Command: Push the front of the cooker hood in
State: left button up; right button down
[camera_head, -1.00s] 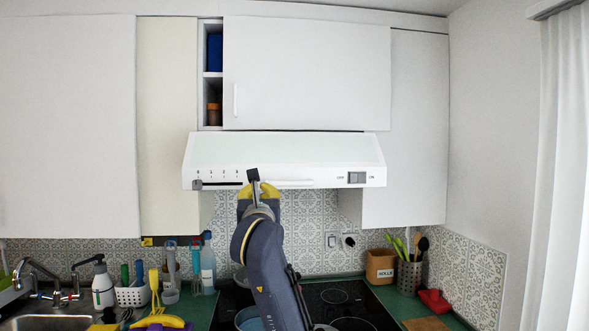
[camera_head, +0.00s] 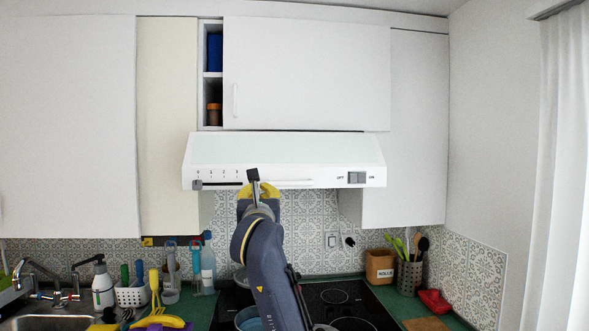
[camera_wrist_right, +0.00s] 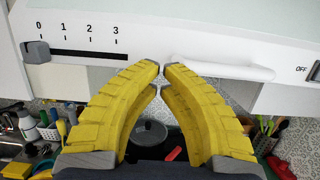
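The white cooker hood (camera_head: 300,150) sits under the wall cabinet and juts out, with a sloped upper face. Its front strip carries a slider marked 0 to 3, a white handle bar (camera_wrist_right: 225,68) and an OFF/ON switch (camera_head: 357,177). My right gripper (camera_head: 254,178) is raised at the lower front of the hood, left of centre. In the right wrist view its yellow fingertips (camera_wrist_right: 161,68) nearly meet, with nothing between them. They overlap the strip between the slider and the handle's left end; contact cannot be told. My left gripper is not in view.
Below are a dark hob (camera_head: 345,296) with a pot (camera_head: 248,319), a HOLLS box (camera_head: 380,266) and a utensil holder (camera_head: 409,277). A sink with bottles and a basket (camera_head: 131,296) is at left. The space before the hood's right half is clear.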

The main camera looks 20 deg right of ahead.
aim_at(260, 189)
jog(key=shift+w+d, duration=0.1)
jog(key=shift+w, duration=0.05)
jog(key=shift+w+d, duration=0.1)
jog(key=shift+w, duration=0.2)
jog(key=shift+w+d, duration=0.15)
jog(key=shift+w, duration=0.35)
jog(key=shift+w+d, duration=0.2)
jog(key=shift+w, duration=0.5)
jog(key=shift+w+d, duration=0.2)
jog(key=shift+w, duration=0.45)
jog(key=shift+w+d, duration=0.2)
jog(key=shift+w, duration=0.65)
jog(key=shift+w+d, duration=0.25)
jog(key=shift+w, duration=0.45)
jog(key=shift+w+d, duration=0.2)
jog(key=shift+w, duration=0.45)
jog(key=shift+s+a, duration=0.45)
jog(key=shift+s, duration=1)
jog(key=shift+s+a, duration=0.45)
jog(key=shift+s, duration=1)
jog(key=shift+s+a, duration=0.45)
jog(key=shift+s, duration=1)
